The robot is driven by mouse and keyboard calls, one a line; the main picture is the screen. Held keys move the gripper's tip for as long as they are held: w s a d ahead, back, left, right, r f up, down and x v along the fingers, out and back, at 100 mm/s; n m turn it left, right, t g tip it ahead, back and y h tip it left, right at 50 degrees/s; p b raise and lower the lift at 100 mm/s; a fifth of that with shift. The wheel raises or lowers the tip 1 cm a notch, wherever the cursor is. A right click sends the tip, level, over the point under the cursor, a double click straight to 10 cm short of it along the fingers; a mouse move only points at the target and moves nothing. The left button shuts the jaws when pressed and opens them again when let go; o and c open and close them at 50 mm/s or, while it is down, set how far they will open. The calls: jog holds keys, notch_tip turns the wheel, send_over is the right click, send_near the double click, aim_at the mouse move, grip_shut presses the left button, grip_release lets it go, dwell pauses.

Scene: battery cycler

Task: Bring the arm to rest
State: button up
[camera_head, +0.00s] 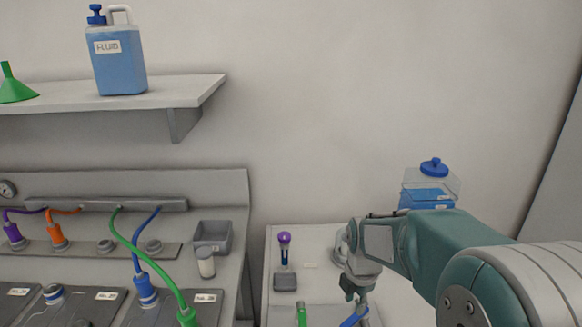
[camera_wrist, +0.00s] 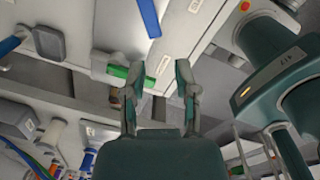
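My gripper (camera_head: 355,293) hangs at the end of my arm, over the lower right of the head view above a pale bench. In the wrist view its two fingers (camera_wrist: 158,76) stand apart with nothing held between them. A green-and-white cylindrical item (camera_wrist: 122,72) lies beyond the left fingertip; whether they touch cannot be told. A blue item (camera_head: 354,318) shows just below my gripper in the head view, and a green item (camera_head: 302,315) stands to its left, both cut by the picture edge.
A grey bench with cables and plugs (camera_head: 145,285) fills the left, with a grey bin (camera_head: 213,236) and a small jar (camera_head: 205,262). A purple-topped item (camera_head: 284,245) and a clear container with blue lid (camera_head: 432,185) stand behind. A shelf (camera_head: 175,92) holds a fluid jug (camera_head: 119,62).

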jog(key=s+r+m+t, duration=0.2)
jog(key=s+r+m, duration=0.4)
jog(key=s+m, duration=0.3)
jog(key=s+r+m+t, duration=0.3)
jog(key=s+r+m, duration=0.3)
jog(key=s+m, duration=0.4)
jog(key=shift+s+a+r+m, duration=0.15)
jog(key=shift+s+a+m, duration=0.1)
jog(key=shift+m, duration=1.75)
jog(key=shift+w, duration=0.1)
